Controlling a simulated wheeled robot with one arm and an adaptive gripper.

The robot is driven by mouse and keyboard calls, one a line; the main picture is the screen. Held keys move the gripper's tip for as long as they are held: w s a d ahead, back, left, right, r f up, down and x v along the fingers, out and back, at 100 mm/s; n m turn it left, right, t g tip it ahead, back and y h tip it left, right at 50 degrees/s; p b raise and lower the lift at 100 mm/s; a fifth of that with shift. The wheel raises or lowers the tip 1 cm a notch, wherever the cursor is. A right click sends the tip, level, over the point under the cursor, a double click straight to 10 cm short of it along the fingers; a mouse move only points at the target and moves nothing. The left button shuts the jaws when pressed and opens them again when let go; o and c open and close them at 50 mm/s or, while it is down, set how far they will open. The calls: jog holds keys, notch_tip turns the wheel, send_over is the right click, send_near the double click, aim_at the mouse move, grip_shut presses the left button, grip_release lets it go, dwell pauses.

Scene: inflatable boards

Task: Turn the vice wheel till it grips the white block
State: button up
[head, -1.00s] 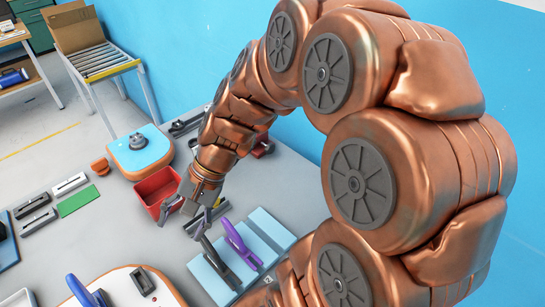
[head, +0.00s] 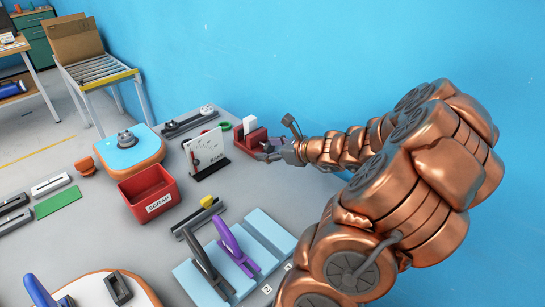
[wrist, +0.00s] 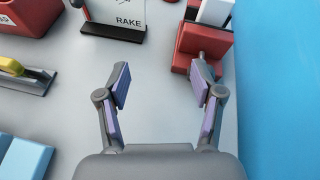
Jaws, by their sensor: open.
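The red vice (head: 251,141) stands at the back right of the bench, near the blue wall. The white block (head: 249,124) sits upright in its top, and also shows at the top right of the wrist view (wrist: 215,12). A small dark grey part, likely the vice wheel (wrist: 202,58), projects from the vice's near face, partly behind my right finger. My gripper (wrist: 162,76) is open and empty. Its right finger is close to the wheel; I cannot tell if they touch. In the head view my gripper (head: 277,142) is just right of the vice.
A white RAKE gauge board (head: 205,152) stands left of the vice. A red SCRAP bin (head: 150,192) is further left. A light blue rack (head: 262,236) with black and purple tools lies nearer. Bare grey bench lies between my fingers.

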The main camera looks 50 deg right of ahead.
aim_at(271, 147)
jog(key=d+f+m, duration=0.1)
jog(key=s+d+f+m+h, duration=0.1)
jog(key=d, duration=0.1)
jog(key=s+d+f+m, duration=0.1)
jog(key=d, duration=0.1)
jog(key=shift+s+d+h+b, duration=0.25)
jog(key=shift+h+b, duration=0.15)
jog(key=shift+d+f, duration=0.1)
jog(key=shift+d, duration=0.05)
jog(key=shift+x, duration=3.75)
jog(key=shift+w, duration=0.1)
jog(key=shift+c, duration=0.3)
jog(key=c, duration=1)
jog(key=shift+r+m+p, duration=0.3)
jog(key=shift+r+p, duration=0.05)
jog(key=shift+p, duration=0.85)
jog(key=shift+c, duration=0.2)
jog(key=shift+p, duration=0.5)
jog(key=shift+m+y+p, duration=0.3)
jog(key=shift+p, duration=0.65)
